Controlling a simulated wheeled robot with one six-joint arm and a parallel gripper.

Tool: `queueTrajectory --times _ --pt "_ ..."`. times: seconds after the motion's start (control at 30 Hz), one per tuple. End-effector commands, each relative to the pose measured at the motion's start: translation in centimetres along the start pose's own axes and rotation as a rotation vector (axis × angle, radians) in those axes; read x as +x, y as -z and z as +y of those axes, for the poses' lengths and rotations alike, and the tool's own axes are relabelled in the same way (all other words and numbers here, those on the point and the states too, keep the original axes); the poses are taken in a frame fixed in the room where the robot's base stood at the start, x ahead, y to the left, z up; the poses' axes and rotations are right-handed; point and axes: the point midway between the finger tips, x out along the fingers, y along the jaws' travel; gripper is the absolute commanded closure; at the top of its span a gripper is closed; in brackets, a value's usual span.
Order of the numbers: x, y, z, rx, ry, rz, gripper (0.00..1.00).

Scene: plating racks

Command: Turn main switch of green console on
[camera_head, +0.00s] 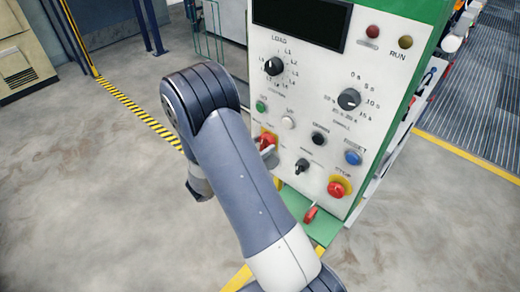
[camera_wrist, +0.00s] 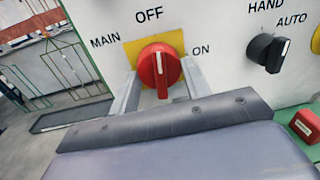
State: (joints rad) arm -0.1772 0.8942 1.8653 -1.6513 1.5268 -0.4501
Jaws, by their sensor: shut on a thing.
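The green console (camera_head: 390,32) has a white front panel and green edges. Its main switch (camera_head: 266,139) is a red rotary knob on a yellow plate at the panel's lower left. In the wrist view the main switch (camera_wrist: 160,68) shows the labels MAIN, OFF above and ON to the right. Its white mark stands about upright, toward OFF. My gripper (camera_wrist: 160,82) is shut on the knob, with one grey finger on each side. In the head view my arm partly covers the area beside it.
A black HAND/AUTO selector (camera_wrist: 267,50) is to the right of the main switch. A red stop button (camera_head: 337,188) on yellow sits at the lower right, beside a blue button (camera_head: 353,158). A red part (camera_head: 311,214) is on the green base. The floor at left is open.

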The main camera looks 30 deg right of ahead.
Motion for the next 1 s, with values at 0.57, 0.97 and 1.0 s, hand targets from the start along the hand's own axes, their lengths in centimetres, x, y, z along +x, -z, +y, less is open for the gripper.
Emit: queueTrajectory --times 0.57,0.97,1.0 --pt "-0.02 0.52 0.18 0.529 -0.009 0.040 0.78" --pt "-0.02 0.47 0.16 0.908 -0.014 0.071 0.78" --pt "-0.02 0.46 0.15 0.945 -0.014 0.073 0.78"
